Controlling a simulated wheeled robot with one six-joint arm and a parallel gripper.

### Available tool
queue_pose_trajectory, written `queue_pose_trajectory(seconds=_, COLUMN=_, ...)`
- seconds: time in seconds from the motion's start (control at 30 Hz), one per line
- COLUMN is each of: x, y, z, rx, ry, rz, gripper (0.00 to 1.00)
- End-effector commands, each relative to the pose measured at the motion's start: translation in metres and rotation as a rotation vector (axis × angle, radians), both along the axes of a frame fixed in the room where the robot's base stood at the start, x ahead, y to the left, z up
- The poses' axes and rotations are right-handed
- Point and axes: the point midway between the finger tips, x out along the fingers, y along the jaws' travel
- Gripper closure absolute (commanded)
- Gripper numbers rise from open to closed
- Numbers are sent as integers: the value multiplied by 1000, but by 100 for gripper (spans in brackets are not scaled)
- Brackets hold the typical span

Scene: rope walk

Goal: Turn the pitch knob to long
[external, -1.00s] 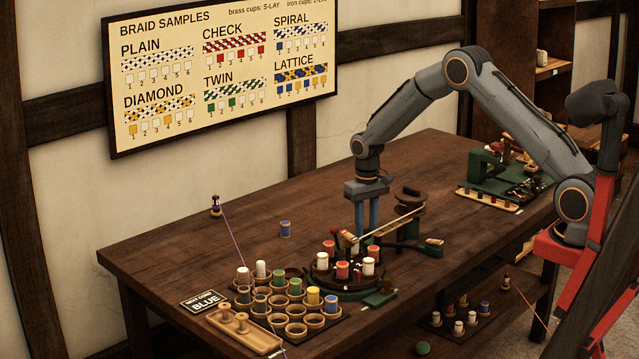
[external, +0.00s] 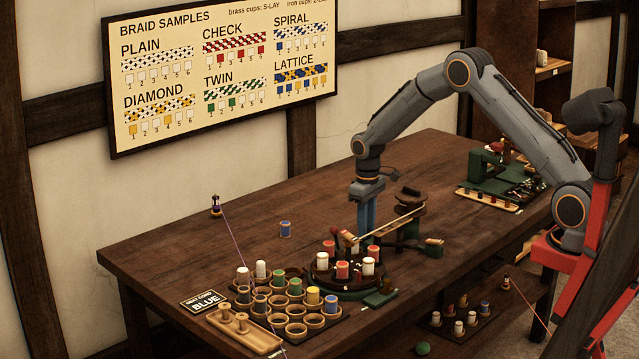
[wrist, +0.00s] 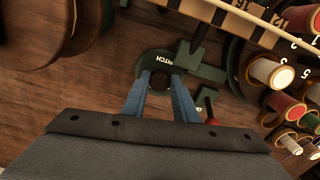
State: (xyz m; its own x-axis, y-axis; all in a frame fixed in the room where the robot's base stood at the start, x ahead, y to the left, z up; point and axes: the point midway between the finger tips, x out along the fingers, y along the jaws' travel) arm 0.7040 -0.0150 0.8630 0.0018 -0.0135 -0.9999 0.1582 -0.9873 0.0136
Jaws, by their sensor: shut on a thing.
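The pitch knob's dark green round plate (wrist: 153,60), lettered PITCH, shows in the wrist view. My gripper (wrist: 160,82) is over it with its two blue fingers on either side of the dark middle, shut on the knob. The knob itself is mostly hidden by the fingers, and I cannot read its setting or any long mark. In the external view my gripper (external: 366,232) points straight down behind the braiding machine's round carrier plate (external: 322,276), and the knob is hidden there.
A pale marked bar (external: 385,230) runs close beside my fingers. White and red bobbins (external: 343,271) stand on the carrier plate. A cup rack (external: 330,311) with bobbins is at the front left. A loose blue bobbin (external: 285,229) stands on open tabletop.

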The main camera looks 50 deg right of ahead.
Motion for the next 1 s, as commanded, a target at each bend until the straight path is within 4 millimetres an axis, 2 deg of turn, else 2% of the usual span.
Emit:
queue_pose_trajectory(seconds=0.23, x=0, y=0, z=1, rx=0, ry=-1, rz=-1, gripper=96)
queue_pose_trajectory(seconds=0.27, x=0, y=0, z=1, rx=0, ry=-1, rz=-1, gripper=69)
queue_pose_trajectory(seconds=0.33, x=0, y=0, z=1, rx=0, ry=-1, rz=-1, gripper=57)
queue_pose_trajectory(seconds=0.37, x=0, y=0, z=1, rx=0, ry=-1, rz=-1, gripper=55)
queue_pose_trajectory(seconds=0.73, x=1, y=0, z=6, rx=0, ry=-2, rz=-2, gripper=55)
queue_pose_trajectory(seconds=1.0, x=1, y=1, z=47, rx=0, ry=-4, rz=-1, gripper=55)
